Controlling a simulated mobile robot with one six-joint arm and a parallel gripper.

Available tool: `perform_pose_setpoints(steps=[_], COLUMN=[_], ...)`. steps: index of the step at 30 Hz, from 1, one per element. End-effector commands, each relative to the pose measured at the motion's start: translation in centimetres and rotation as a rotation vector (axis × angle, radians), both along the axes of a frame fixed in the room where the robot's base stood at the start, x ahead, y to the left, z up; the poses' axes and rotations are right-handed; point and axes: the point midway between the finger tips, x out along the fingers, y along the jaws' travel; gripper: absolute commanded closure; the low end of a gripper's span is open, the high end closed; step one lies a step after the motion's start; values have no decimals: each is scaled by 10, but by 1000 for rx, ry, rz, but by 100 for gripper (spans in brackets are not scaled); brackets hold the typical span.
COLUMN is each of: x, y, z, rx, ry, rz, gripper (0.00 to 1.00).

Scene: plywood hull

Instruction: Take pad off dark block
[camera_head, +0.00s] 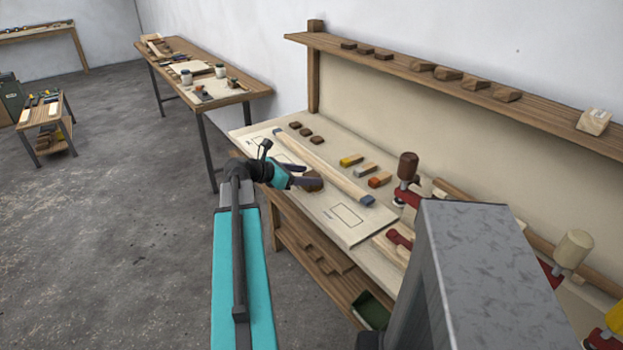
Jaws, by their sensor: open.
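My gripper (312,175) is over the near left part of the workbench, with its two dark fingers apart. A brown rounded piece (314,185) lies at the fingertips, partly hidden by the fingers. I cannot tell whether it is the dark block or whether the fingers touch it. I cannot make out a separate pad on it. Three small dark brown blocks (305,132) lie in a row farther back on the bench.
A long wooden strip (325,167) with dark blue ends crosses the workbench (341,235) beyond my gripper. Red clamps (407,197) with wooden handles stand to the right. A shelf (400,63) with several dark blocks runs above.

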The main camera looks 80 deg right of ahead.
Motion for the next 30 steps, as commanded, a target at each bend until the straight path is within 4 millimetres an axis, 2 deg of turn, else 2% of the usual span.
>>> perform_pose_setpoints(steps=[13, 14, 21, 30], x=[0, 0, 0, 0], y=[0, 0, 0, 0], z=[0, 0, 0, 0], rx=[0, 0, 0, 0], ry=[0, 0, 0, 0], rz=[-1, -1, -1, -1], gripper=[43, 44, 85, 87])
